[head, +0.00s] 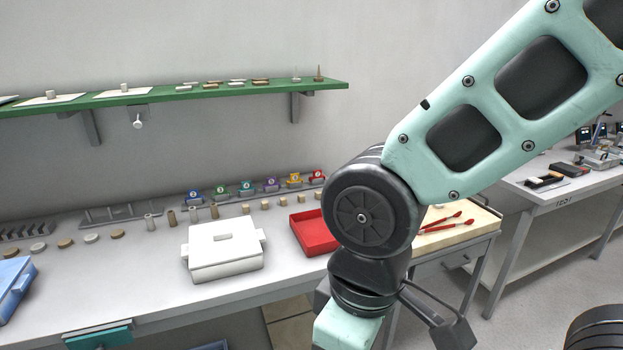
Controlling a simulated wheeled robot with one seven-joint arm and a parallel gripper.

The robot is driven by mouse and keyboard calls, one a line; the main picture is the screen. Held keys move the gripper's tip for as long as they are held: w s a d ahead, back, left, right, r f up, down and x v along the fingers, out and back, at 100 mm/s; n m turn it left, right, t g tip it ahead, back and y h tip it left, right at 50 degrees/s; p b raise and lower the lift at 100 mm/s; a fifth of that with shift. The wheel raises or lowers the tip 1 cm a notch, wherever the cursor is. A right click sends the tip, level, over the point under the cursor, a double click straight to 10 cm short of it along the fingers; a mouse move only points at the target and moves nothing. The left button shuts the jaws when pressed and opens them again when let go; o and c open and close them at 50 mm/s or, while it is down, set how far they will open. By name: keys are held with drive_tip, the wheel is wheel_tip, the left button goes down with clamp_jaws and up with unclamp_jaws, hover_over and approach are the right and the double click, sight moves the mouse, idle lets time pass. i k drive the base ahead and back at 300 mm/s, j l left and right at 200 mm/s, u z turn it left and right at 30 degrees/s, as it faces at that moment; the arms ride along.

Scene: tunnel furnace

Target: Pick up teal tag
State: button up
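The teal tag (246,188) stands in a row of coloured tags at the back of the workbench (130,280), against the wall. A green tag (221,191) is on its left and a purple tag (271,185) on its right. My arm crosses the right half of the view and comes down in front of the bench. My gripper's fingers are below the frame edge, so I cannot see them or anything between them.
A white lidded box (222,255) and a red tray (312,236) stand in front of the tags. Small blocks (265,205) and metal cylinders (171,217) line the bench before the row. A green shelf (160,97) overhangs the back. Red-handled tools (440,222) lie on the right.

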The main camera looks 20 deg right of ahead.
sight(247, 186)
drive_tip(key=u, duration=1.35)
drive_tip(key=z, duration=1.25)
drive_tip(key=i+l+u, duration=0.25)
drive_tip(key=i+l, duration=0.7)
drive_tip(key=i, duration=0.35)
